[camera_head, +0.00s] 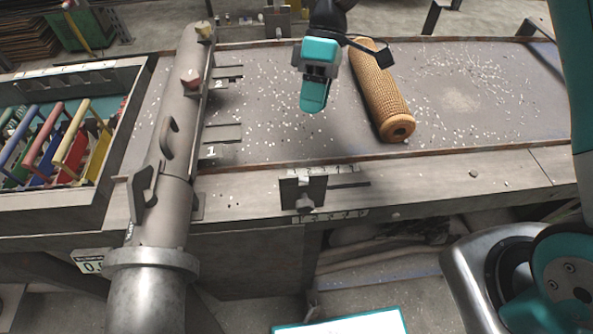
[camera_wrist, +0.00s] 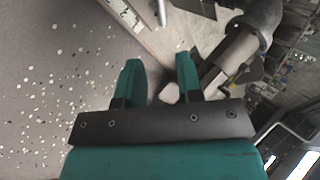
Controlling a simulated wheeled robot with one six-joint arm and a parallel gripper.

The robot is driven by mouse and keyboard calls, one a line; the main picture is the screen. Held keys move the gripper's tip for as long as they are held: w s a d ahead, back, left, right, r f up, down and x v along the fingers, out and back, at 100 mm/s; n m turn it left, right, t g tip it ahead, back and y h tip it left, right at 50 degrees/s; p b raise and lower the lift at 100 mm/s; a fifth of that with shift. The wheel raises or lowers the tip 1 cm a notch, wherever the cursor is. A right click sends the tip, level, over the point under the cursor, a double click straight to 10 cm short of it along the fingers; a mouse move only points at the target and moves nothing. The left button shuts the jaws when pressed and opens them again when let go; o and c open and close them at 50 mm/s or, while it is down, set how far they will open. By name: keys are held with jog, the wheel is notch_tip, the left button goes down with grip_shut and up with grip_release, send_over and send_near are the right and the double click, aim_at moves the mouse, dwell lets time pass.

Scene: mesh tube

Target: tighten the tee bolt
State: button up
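I cannot tell for sure which part is the tee bolt. The grey pipe (camera_head: 178,115) carries a reddish block-shaped head (camera_head: 191,78) and a yellowish one (camera_head: 204,31) near its far end. A dark bracket with a small grey knob (camera_head: 305,198) sits on the table's front edge. My gripper (camera_head: 313,98) is above the table, right of the pipe and apart from it. In the wrist view my gripper (camera_wrist: 159,75) has its two teal fingers spread with nothing held. The pipe (camera_wrist: 238,50) lies beyond the right finger. A pale block (camera_wrist: 169,93) shows behind the fingers.
A tan mesh tube (camera_head: 382,95) lies on the speckled table (camera_head: 460,80), close right of my gripper. A lever (camera_head: 146,190) and a handle (camera_head: 169,138) stick out from the pipe. A rack with coloured bars (camera_head: 62,140) stands at left. The table's right side is clear.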

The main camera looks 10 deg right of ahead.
jog(key=p+x, duration=0.1)
jog(key=x, duration=1.3)
jog(key=shift+d+p, duration=0.15)
jog(key=shift+p, duration=0.2)
jog(key=shift+c, duration=0.4)
